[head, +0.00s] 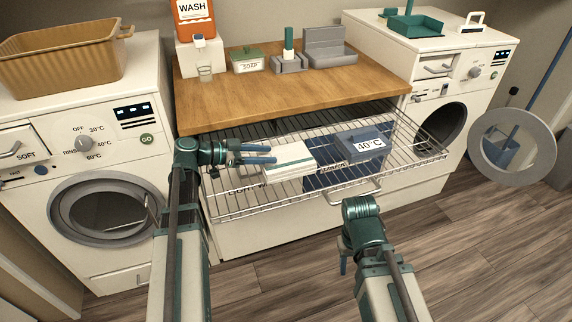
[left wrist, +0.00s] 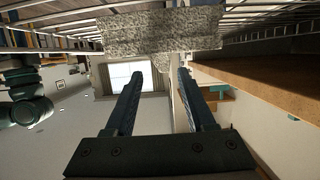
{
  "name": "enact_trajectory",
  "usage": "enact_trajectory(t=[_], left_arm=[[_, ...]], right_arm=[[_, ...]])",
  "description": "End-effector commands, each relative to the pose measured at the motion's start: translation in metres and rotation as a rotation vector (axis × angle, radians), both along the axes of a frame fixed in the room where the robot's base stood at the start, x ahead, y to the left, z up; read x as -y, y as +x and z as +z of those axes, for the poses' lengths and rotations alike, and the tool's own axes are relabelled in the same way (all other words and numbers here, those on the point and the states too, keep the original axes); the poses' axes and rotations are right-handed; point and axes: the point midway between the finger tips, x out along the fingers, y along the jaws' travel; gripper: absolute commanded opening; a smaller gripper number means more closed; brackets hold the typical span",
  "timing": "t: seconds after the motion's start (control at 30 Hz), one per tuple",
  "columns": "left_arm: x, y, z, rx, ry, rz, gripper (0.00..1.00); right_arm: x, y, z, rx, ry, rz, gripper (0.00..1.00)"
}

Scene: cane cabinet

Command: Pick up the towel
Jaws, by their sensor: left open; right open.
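The towel (head: 290,161) is a folded white bundle lying on the pulled-out wire rack, left of a blue-grey box marked 40°C. My left gripper (head: 274,155) is at the towel's left side, its blue fingers open and pointing right, with tips close to or over the cloth; I cannot tell if they touch. In the left wrist view the open fingers (left wrist: 159,73) stand apart with nothing seen gripped, and the grey textured towel (left wrist: 163,30) spans the top beyond them. My right gripper (head: 344,262) is open and low in front of the drawer, partly hidden by its arm.
The wire rack (head: 232,207) juts out below the wooden counter (head: 290,93). The box (head: 362,144) stands right of the towel. A washer (head: 80,170) is at left, another (head: 455,85) at right. Floor at lower right is clear.

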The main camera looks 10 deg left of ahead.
Motion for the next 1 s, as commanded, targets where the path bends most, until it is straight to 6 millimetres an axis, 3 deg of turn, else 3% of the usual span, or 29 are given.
enact_trajectory(t=[0.1,0.47,0.8,1.0], left_arm=[[0.011,0.007,-0.005,0.000,0.000,-0.002,0.55],[0.018,0.013,-0.005,0.000,0.000,0.000,0.55],[0.051,0.041,-0.014,-0.001,0.000,-0.003,0.55],[0.055,0.043,-0.013,-0.001,0.000,0.001,0.55]], right_arm=[[0.000,0.000,-0.005,0.000,0.000,0.000,0.50],[0.000,0.000,-0.005,0.000,0.000,0.000,0.50],[0.000,0.000,-0.014,0.000,0.000,0.000,0.50],[0.000,0.000,-0.013,0.000,0.000,0.000,0.50]])
